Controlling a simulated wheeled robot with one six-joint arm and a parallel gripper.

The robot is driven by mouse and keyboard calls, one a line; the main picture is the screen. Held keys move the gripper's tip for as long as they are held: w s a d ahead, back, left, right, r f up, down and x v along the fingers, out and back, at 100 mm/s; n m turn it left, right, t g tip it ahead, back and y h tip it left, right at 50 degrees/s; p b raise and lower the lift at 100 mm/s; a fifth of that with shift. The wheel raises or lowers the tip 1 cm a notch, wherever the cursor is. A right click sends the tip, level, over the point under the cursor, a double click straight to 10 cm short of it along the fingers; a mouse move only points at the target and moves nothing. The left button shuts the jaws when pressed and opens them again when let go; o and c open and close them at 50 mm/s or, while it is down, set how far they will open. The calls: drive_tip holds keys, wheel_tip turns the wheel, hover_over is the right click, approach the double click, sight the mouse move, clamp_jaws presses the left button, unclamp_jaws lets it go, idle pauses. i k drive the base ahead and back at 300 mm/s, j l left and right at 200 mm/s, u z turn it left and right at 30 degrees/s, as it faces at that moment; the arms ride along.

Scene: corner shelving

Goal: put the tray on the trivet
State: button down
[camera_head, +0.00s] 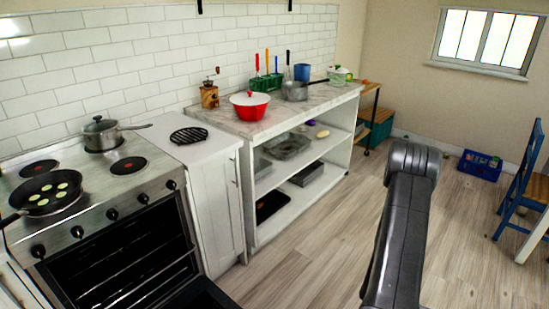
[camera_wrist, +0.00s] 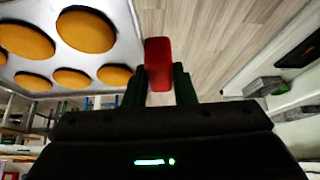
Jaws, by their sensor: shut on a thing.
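The tray (camera_wrist: 123,48) is pale metal and fills the upper left of the wrist view. Several round orange-brown baked pieces (camera_wrist: 85,31) lie on it. A red grip (camera_wrist: 158,55) at the tray's right edge sits between the fingers of my gripper (camera_wrist: 159,80), which is shut on it. The tray and my gripper do not show in the head view. The trivet (camera_head: 189,135) is a black slatted piece lying flat and bare on the white counter between the stove and the marble-topped shelving.
A pan with food (camera_head: 46,192) and a lidded pot (camera_head: 102,133) stand on the stove. The oven door (camera_head: 203,296) hangs open below. A red pot (camera_head: 249,105) stands right of the trivet. The floor (camera_head: 310,240) before the shelving is clear.

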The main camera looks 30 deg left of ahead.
sight(189, 135)
drive_tip(key=i+l+u, duration=0.15)
drive_tip(key=i+u, duration=0.3)
drive_tip(key=i+l+u, duration=0.25)
drive_tip(key=u, duration=0.2)
drive_tip(key=i+l+u, duration=0.65)
drive_tip(key=l+u, duration=0.3)
drive_tip(key=i+l+u, duration=0.15)
drive_tip(key=l+u, duration=0.75)
drive_tip(key=l, duration=0.25)
drive_tip(key=i, duration=0.05)
